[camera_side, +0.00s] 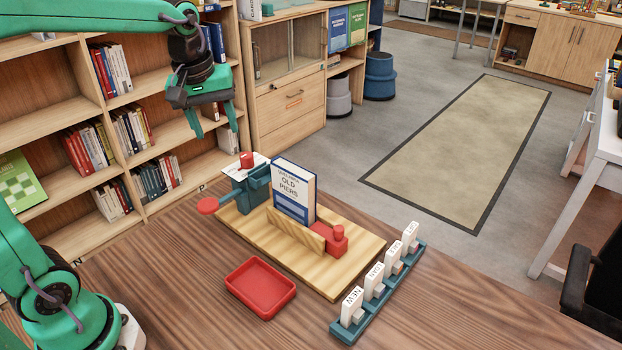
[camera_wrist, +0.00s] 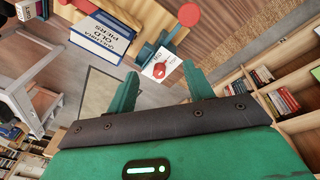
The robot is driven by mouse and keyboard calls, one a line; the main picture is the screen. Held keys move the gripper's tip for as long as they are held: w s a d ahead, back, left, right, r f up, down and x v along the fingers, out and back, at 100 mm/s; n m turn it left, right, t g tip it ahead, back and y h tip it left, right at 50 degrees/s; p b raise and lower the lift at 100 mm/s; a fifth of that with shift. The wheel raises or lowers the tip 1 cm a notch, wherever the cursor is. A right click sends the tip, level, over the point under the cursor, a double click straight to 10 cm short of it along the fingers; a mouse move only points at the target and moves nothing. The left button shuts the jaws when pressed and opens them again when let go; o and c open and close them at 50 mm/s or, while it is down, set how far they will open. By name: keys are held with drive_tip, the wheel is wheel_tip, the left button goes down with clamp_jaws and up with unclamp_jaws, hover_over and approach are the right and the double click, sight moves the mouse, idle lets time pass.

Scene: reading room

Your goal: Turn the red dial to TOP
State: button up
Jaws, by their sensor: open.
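The red dial (camera_side: 246,160) stands on a white card (camera_side: 261,168) at the far left end of the wooden board. In the wrist view the dial (camera_wrist: 159,70) shows on its white card (camera_wrist: 172,78), which carries small dark lettering. I cannot tell which mark the dial points at. My gripper (camera_side: 213,122) is open and empty, above and a little left of the dial in the side view. In the wrist view the dial appears between the fingertips of my gripper (camera_wrist: 161,76), apart from both.
A blue book (camera_side: 293,190) stands upright on the wooden board (camera_side: 335,272) close to the dial. A teal device (camera_side: 250,190) with a red round paddle (camera_side: 207,206) is beside it. A red tray (camera_side: 260,288) and a teal rack (camera_side: 377,298) of white tags stand in front.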

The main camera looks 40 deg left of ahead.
drive_tip(key=s+d+f+m+t, duration=0.1)
drive_tip(key=s+d+m, duration=0.1)
drive_tip(key=s+m, duration=0.2)
drive_tip(key=s+d+f+m+t, duration=0.1)
drive_tip(key=s+m, duration=0.4)
drive_tip(key=s, duration=0.5)
drive_tip(key=shift+s+d+f+t, duration=0.25)
drive_tip(key=shift+d+f+t, duration=0.05)
drive_tip(key=shift+d+t, duration=0.4)
